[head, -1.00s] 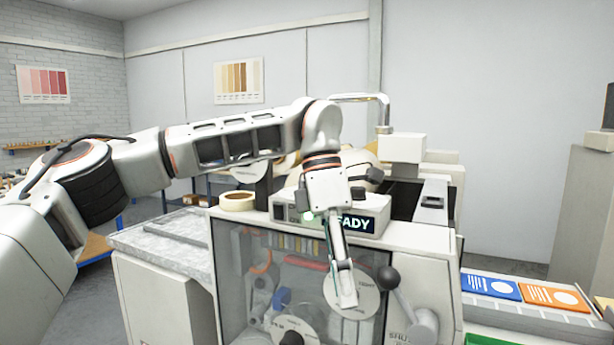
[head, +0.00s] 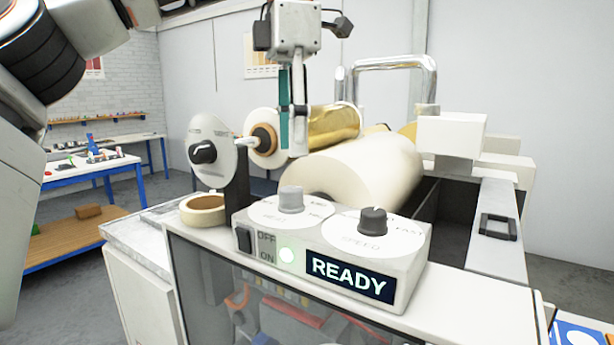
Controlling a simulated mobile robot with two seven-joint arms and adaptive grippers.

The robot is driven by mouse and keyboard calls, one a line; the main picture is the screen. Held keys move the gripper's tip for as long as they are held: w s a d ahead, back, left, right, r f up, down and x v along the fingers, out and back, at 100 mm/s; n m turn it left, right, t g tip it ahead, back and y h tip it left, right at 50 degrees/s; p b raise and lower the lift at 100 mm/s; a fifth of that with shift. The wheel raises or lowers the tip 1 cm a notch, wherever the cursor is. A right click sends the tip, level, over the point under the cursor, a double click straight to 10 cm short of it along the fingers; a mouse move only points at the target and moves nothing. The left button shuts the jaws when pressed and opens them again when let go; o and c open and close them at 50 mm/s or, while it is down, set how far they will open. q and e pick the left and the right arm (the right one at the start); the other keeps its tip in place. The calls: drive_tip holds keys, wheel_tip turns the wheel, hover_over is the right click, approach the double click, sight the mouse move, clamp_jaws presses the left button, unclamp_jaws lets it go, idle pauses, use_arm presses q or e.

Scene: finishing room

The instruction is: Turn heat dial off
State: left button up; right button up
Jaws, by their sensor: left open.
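The heat dial (head: 291,200) is a light grey knob on a pale round plate, at the left of the control box's top. Its plate lettering is faint, and I cannot read its setting surely. My left gripper (head: 295,150) hangs from above with its fingers pointing down, open and empty. In the picture it is above the heat dial and apart from it. A dark grey speed dial (head: 373,221) sits to the right on the same box. My right gripper is not in view.
The control box (head: 405,280) has an OFF/ON switch (head: 243,240), a lit green lamp (head: 287,255) and a READY display (head: 350,276). A white disc with a black knob (head: 202,152) stands left. A gold roll (head: 335,124) and a cream roll (head: 365,170) lie behind.

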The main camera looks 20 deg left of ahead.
sight(292, 188)
use_arm(q)
drive_tip(key=shift+s+f, duration=0.2)
drive_tip(key=shift+f, duration=0.1)
drive_tip(key=shift+s+f, duration=0.2)
drive_tip(key=shift+f, duration=3.25)
drive_tip(key=shift+d, duration=0.1)
drive_tip(key=c, duration=1.1)
